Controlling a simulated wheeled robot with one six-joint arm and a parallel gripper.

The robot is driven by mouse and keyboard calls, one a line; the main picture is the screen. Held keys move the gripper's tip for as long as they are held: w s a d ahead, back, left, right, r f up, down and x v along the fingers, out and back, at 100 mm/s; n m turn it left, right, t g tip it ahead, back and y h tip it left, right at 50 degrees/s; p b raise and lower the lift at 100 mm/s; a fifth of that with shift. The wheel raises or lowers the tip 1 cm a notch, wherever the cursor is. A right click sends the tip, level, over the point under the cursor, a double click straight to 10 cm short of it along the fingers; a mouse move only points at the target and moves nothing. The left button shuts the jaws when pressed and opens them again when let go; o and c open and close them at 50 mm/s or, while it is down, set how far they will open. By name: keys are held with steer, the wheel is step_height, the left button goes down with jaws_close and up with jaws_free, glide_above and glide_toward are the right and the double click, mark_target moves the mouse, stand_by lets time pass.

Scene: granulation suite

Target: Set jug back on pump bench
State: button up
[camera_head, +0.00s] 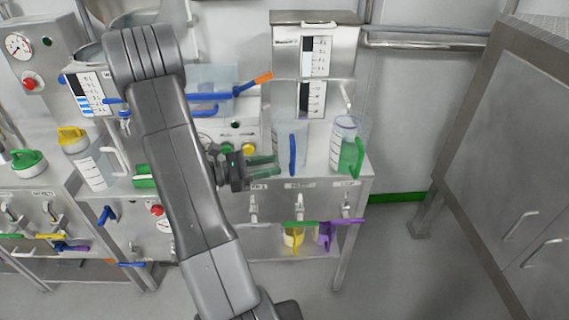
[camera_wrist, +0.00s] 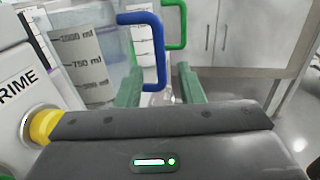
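A clear jug with a blue handle (camera_head: 284,132) stands upright on the steel bench (camera_head: 312,185), below a dispenser. A clear jug with a green handle (camera_head: 340,130) stands to its right on the same bench. My gripper (camera_head: 276,165) is open, with its green fingers pointing at the blue handle from the left. In the wrist view, the blue handle (camera_wrist: 156,50) shows ahead between the fingers of my gripper (camera_wrist: 160,85), and I see no grip on it. The marked wall of the blue-handled jug (camera_wrist: 85,60) is at left. The green handle (camera_wrist: 176,22) is behind it.
A jug with a yellow lid (camera_head: 90,165) and a green-lidded container (camera_head: 28,162) stand at left. Valves (camera_head: 300,205) line the bench front.

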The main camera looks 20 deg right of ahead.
steer(key=shift+a, duration=1.8)
